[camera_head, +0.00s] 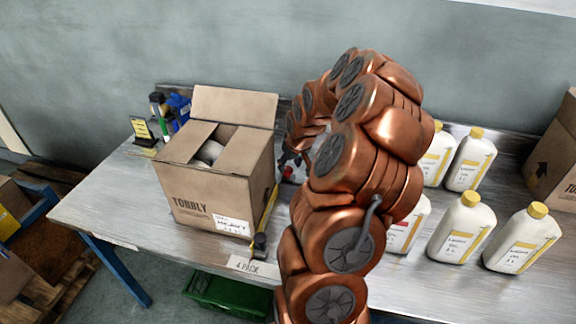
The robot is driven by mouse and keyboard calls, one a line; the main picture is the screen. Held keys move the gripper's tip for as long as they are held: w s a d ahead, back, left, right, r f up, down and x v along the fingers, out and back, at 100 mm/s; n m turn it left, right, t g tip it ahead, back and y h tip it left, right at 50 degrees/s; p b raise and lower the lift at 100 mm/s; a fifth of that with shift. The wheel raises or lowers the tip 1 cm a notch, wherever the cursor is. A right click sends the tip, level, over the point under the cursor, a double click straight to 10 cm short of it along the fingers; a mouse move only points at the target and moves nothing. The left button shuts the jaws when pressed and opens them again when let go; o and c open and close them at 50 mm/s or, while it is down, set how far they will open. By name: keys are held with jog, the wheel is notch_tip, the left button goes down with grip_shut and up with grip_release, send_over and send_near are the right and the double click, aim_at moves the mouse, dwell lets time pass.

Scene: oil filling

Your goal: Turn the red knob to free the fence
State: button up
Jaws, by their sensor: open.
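The red knob (287,173) shows as a small spot of red on the metal table, just right of the cardboard box. My gripper (286,162) is at the knob, pointing down, small and dark in this view. It is open, with its fingers close above or around the knob; I cannot tell whether they touch it. The fence seems to be the yellow and black bar (262,228) along the right side of the box, running toward the table's front edge. My copper-coloured arm hides the area right of the knob.
The open cardboard box (215,185) stands close left of my gripper. Several white bottles with yellow caps (462,228) stand right of my arm. Another box (557,150) is at the right edge. A green crate (228,295) sits below the table.

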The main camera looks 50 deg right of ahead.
aim_at(287, 173)
jog(key=shift+p+x, duration=0.3)
jog(key=shift+x, duration=1.05)
jog(key=shift+a, duration=0.1)
jog(key=c, duration=0.9)
jog(key=shift+o, duration=0.2)
